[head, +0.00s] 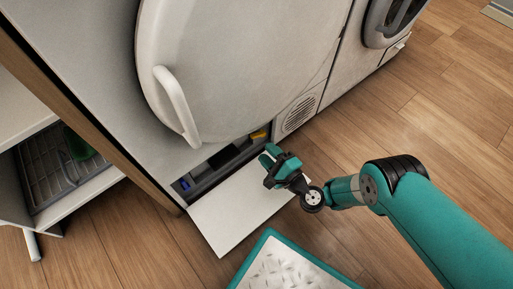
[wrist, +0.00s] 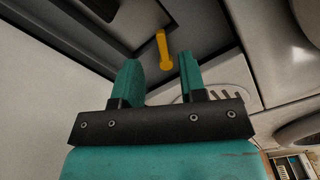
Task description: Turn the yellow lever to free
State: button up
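The yellow lever (wrist: 163,50) sits inside the low recess (head: 222,166) at the bottom of the machine, at its right end. In the head view the lever (head: 259,134) shows as a small yellow patch near the recess's right corner. In the wrist view it is a slim bar with a rounded end. My gripper (wrist: 161,77) is open, with its two teal fingers apart and nothing between them. The lever lies just beyond the fingertips, between them in the picture, apparently not touched. In the head view my gripper (head: 270,157) is in front of the recess, above the lowered flap.
The white flap (head: 235,215) lies folded down in front of the recess. A blue part (head: 185,185) is at the recess's left end. The large round door with its white handle (head: 176,105) is above. A vent grille (head: 299,113) is to the right. Wooden floor (head: 405,115) is clear at right.

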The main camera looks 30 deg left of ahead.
aim_at(253, 138)
jog(key=shift+b+x, duration=1.45)
jog(key=shift+x, duration=1.5)
grip_shut()
